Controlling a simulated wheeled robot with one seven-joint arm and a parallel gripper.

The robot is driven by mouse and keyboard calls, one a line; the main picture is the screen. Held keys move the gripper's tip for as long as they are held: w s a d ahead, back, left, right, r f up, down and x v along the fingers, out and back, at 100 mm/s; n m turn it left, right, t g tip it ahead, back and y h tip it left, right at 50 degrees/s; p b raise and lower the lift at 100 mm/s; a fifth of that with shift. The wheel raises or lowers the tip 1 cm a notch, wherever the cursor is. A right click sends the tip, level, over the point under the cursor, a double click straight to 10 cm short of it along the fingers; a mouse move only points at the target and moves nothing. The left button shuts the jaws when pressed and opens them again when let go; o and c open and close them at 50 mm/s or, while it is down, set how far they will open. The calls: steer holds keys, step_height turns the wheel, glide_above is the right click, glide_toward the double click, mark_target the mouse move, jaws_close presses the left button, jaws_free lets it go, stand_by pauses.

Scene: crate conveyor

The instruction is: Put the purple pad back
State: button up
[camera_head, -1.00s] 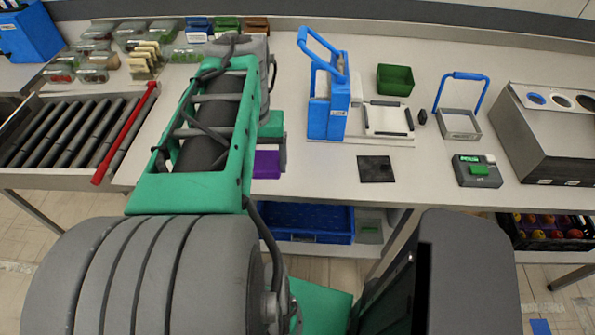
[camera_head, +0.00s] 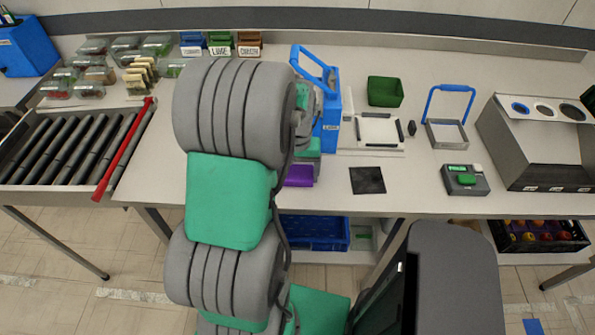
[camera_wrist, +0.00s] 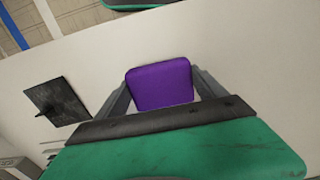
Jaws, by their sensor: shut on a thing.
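The purple pad (camera_head: 299,175) is near the front edge of the table, left of a black square mat (camera_head: 367,180). In the wrist view the purple pad (camera_wrist: 160,82) sits between the two grey fingers of my gripper (camera_wrist: 161,92), which is shut on it. In the head view my gripper's fingers are mostly hidden behind my arm. I cannot tell whether the pad touches the table or hangs just above it. The black mat (camera_wrist: 58,101) also shows at the left in the wrist view, apart from the pad.
Behind the mat are a blue caddy (camera_head: 327,125), a white frame (camera_head: 379,147) and a green bin (camera_head: 385,91). A scale-like device (camera_head: 466,181) and grey dispenser (camera_head: 535,140) stand right. A roller conveyor (camera_head: 70,145) is left. Bare table surrounds the mat.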

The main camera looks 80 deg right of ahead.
mark_target(298, 174)
steer(key=shift+f, duration=0.3)
steer(key=o, duration=1.5)
steer(key=shift+o, duration=0.2)
step_height(298, 174, up, 12)
steer(key=b, duration=0.2)
steer(key=w+a+r+n, duration=0.1)
steer(key=w+a+n, duration=0.1)
steer(key=w, duration=0.3)
steer(key=w+a+r+n, duration=0.1)
steer(key=w+a, duration=0.2)
steer(key=w, duration=0.3)
steer(key=w+a+n+t+h, duration=0.1)
steer(key=w+a+n, duration=0.3)
steer(key=w+a, duration=0.7)
steer(key=w+a+n+t, duration=0.1)
steer(key=a+n, duration=0.3)
steer(key=a, duration=0.8)
steer(key=w+a+n+t+y, duration=0.1)
steer(key=a+n, duration=0.3)
steer(key=a, duration=0.9)
steer(key=shift+w+f+n+t, duration=0.15)
steer(key=shift+w+n+t, duration=0.2)
steer(key=shift+w, duration=0.55)
